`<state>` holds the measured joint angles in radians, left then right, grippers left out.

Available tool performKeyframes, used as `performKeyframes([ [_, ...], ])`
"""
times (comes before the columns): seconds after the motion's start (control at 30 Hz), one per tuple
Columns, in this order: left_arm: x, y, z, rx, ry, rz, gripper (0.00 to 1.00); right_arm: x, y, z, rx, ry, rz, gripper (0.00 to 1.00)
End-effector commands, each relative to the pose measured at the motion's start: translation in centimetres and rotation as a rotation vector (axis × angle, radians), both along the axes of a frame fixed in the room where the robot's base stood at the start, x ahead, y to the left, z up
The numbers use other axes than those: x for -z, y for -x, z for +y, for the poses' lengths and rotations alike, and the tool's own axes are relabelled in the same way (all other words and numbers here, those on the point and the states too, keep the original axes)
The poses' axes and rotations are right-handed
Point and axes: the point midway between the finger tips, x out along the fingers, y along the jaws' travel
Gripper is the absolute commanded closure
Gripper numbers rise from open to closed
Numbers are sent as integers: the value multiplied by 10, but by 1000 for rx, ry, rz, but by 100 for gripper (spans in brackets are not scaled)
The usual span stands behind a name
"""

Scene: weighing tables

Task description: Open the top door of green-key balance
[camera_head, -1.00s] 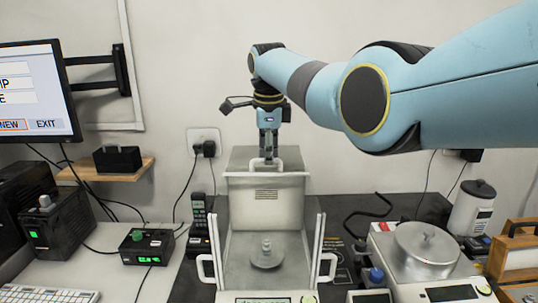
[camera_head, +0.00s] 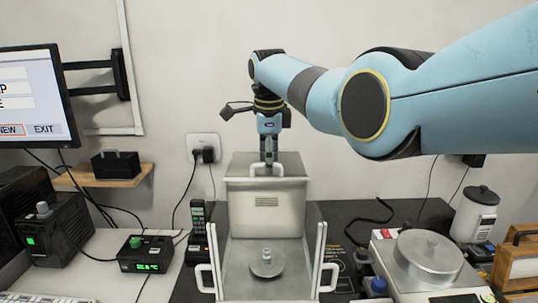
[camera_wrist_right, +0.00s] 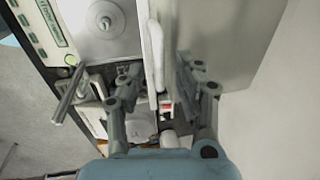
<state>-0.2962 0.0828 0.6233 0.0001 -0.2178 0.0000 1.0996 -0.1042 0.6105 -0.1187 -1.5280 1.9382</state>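The green key (camera_wrist_right: 70,60) shows in the right wrist view. My right gripper (camera_head: 268,160) points down at the handle. In the right wrist view its fingers (camera_wrist_right: 158,85) stand apart, one on each side of the white handle (camera_wrist_right: 156,45). My left gripper is out of view.
A second balance with a round metal pan (camera_head: 428,250) stands at the right. A black box with a green display (camera_head: 146,254) and a phone (camera_head: 197,222) are on the left. A monitor (camera_head: 38,95) hangs at far left. The wall is close behind the balance.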

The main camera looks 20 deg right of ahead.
Motion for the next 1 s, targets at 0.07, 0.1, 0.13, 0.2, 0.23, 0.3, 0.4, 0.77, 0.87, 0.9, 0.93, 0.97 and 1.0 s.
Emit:
performKeyframes([
  [0.07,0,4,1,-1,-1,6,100,-5,0,0,0,0,-2,66],
  [0.1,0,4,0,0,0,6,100,-8,1,1,0,0,-2,66],
  [0.13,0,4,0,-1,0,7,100,-13,1,1,0,0,-4,66],
  [0.2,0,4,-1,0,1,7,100,-25,4,2,0,-1,-4,66],
  [0.23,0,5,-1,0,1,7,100,-31,5,2,0,0,-5,66],
  [0.3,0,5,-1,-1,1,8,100,-48,8,3,1,-1,-5,66],
  [0.4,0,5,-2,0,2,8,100,-70,12,4,1,-1,-5,66],
  [0.77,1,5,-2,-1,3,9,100,-116,21,6,0,0,0,66],
  [0.87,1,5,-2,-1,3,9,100,-117,22,7,0,0,0,66],
  [0.9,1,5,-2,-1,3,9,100,-117,22,6,0,0,1,66],
  [0.93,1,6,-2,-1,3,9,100,-117,22,6,0,0,1,66],
  [0.97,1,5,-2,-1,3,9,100,-117,22,7,0,0,1,66],
  [1.0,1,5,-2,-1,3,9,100,-117,22,7,0,0,0,66],
])
